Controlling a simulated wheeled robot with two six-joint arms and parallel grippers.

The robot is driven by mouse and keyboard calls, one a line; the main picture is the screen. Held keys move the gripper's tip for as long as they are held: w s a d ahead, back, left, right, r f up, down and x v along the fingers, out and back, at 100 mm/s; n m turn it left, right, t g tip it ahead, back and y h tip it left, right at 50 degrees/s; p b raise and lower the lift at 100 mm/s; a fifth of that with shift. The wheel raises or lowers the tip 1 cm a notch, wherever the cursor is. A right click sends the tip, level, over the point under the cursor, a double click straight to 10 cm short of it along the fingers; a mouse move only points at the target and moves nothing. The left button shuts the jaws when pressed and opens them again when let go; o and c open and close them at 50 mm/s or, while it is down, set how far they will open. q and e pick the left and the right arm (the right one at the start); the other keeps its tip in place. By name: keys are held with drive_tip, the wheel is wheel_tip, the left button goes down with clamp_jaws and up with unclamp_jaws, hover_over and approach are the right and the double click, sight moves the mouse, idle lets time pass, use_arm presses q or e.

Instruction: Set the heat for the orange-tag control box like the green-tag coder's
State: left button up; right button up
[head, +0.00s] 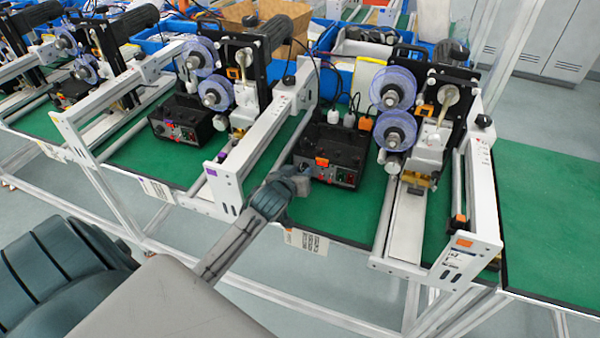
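The orange-tag control box (345,148) is black and sits on the green bench top, with an orange tag on its front edge. Small red and green parts show at the right of its front panel. My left gripper (302,178) is at the left end of that panel and covers part of it. I cannot tell whether it touches the box or whether its fingers are open. The coder to the right of the box has an orange tag (463,242) on its white frame. I cannot make out a green tag on any coder. My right gripper is not in view.
Another black control box (187,120) stands to the left beside a coder with a purple tag (210,169). More coders stand farther left. Blue bins (335,78) are behind. White frame rails flank the orange-tag box. The green bench top (545,200) is bare at right.

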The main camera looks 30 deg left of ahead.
use_arm(q)
drive_tip(key=c, duration=0.4)
drive_tip(key=shift+r+m+p, duration=0.2)
drive_tip(key=shift+m+p, duration=0.1)
drive_tip(key=shift+p, duration=0.4)
drive_tip(key=shift+f+m+y+p, duration=0.15)
drive_tip(key=shift+m+y+p, duration=0.25)
drive_tip(key=shift+y, duration=0.1)
drive_tip(key=shift+f, duration=0.1)
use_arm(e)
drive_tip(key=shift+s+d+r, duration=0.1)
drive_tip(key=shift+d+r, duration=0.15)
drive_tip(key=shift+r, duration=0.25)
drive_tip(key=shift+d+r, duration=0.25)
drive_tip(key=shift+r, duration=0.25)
use_arm(q)
drive_tip(key=o, duration=1)
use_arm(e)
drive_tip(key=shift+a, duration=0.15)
